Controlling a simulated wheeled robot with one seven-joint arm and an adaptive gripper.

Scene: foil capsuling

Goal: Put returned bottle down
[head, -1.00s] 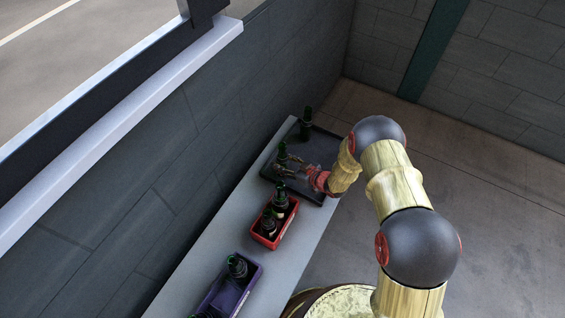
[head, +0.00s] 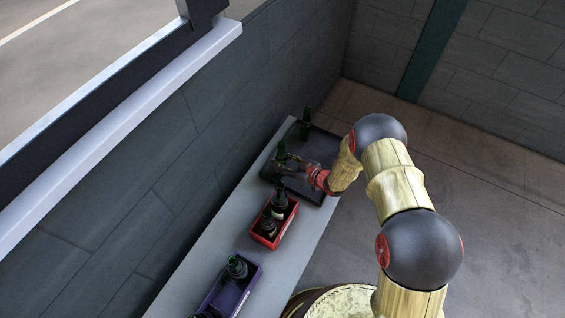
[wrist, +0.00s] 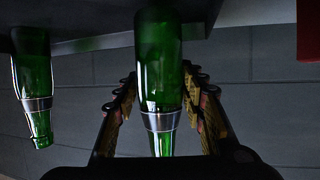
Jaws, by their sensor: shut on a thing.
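My gripper (head: 283,163) is shut on a green bottle (head: 281,149) at the left side of the black tray (head: 322,150). In the wrist view, which appears upside down, this bottle (wrist: 158,70) stands between the two fingers (wrist: 160,115), with a silver band round its neck. Its base is at the top edge of that view, so I cannot tell whether it touches the tray. A second green bottle (head: 306,118) stands upright at the tray's far end; a green bottle also shows at the left of the wrist view (wrist: 33,85).
A purple crate (head: 245,291) with bottles is nearer still. A stone wall (head: 165,190) runs along the table's left side. The tray's right part looks clear.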

